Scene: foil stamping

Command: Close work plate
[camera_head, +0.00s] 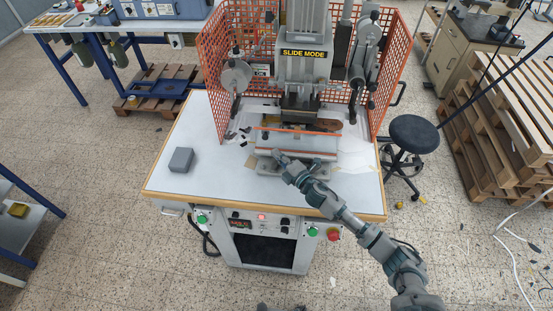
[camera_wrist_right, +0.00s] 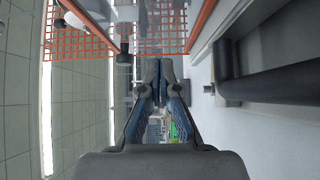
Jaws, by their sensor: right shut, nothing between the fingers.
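The work plate (camera_head: 306,143) is a pale flat plate at the front of the stamping press, below the press head (camera_head: 303,66). It appears to stand out in front of the head. My right gripper (camera_head: 279,156) is at the plate's front edge, left of its middle; whether it touches is unclear. In the right wrist view the right gripper (camera_wrist_right: 160,66) has its fingertips together, with nothing between them. A dark handle-like bar (camera_wrist_right: 270,89) lies to the right of the fingers there. My left gripper is not in view.
An orange mesh guard (camera_head: 218,70) surrounds the press on the white table (camera_head: 215,130). A grey box (camera_head: 181,160) sits on the table's left, with free surface around it. A black stool (camera_head: 413,135) and wooden pallets (camera_head: 510,110) stand at the right.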

